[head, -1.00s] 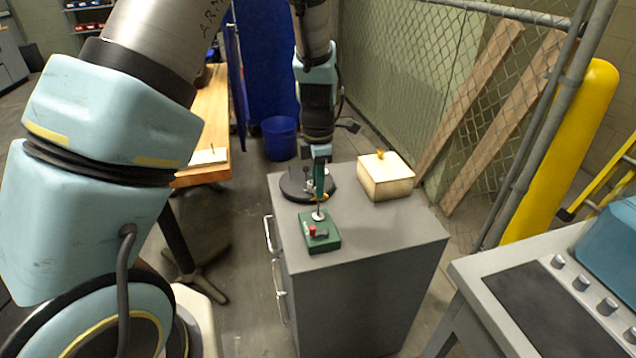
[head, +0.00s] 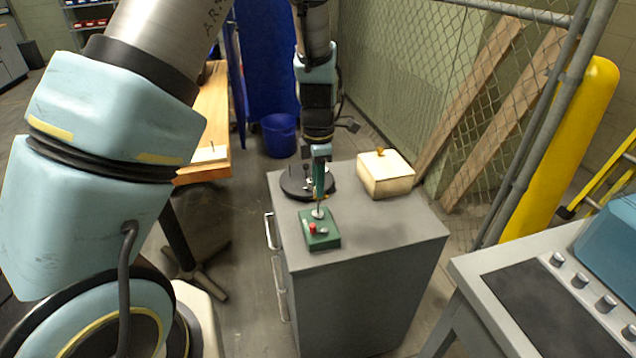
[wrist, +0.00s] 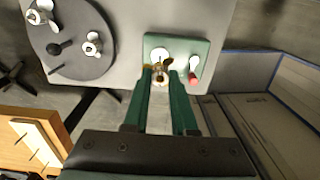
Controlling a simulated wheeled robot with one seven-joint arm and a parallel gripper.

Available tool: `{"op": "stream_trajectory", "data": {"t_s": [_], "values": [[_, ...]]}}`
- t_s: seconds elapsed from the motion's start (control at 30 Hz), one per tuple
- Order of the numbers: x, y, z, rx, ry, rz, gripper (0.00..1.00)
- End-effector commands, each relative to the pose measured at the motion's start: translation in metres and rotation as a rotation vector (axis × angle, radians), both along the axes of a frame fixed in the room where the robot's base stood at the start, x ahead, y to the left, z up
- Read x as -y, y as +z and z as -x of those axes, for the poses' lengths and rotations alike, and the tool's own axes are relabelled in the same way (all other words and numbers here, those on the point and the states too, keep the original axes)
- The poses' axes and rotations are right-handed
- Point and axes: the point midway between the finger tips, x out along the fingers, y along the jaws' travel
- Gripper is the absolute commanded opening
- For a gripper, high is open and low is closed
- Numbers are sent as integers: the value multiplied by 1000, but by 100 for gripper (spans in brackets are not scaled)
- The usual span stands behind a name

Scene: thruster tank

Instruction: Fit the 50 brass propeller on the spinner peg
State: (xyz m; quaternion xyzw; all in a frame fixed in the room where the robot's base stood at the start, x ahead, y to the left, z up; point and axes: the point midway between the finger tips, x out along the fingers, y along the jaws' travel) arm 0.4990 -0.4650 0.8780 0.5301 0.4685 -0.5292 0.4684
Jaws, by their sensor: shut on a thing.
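The brass propeller (wrist: 158,71) is between the fingertips of my gripper (wrist: 162,76), which is shut on it. In the head view my gripper (head: 318,203) points down over the spinner, a green box (head: 321,239) with a red button, near the front of the grey cabinet. In the wrist view the propeller appears over or beside the pale round disc (wrist: 160,50) on the green box (wrist: 203,47). The fingers and propeller hide the peg, so I cannot tell whether the propeller is around it or above it.
A dark round tray (head: 293,189) with silvery propellers (wrist: 92,46) and a black upright piece (wrist: 58,47) stands behind and left of the green box. A cream box (head: 385,177) with a yellow knob stands at the cabinet's back right. The cabinet top (head: 390,218) is clear at front right.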

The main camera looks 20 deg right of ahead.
Motion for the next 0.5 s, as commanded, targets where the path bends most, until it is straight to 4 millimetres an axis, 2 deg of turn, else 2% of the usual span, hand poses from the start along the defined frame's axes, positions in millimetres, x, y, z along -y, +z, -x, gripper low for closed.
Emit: {"op": "stream_trajectory", "data": {"t_s": [0.5], "values": [[0,-13,0,0,0,0,0]]}}
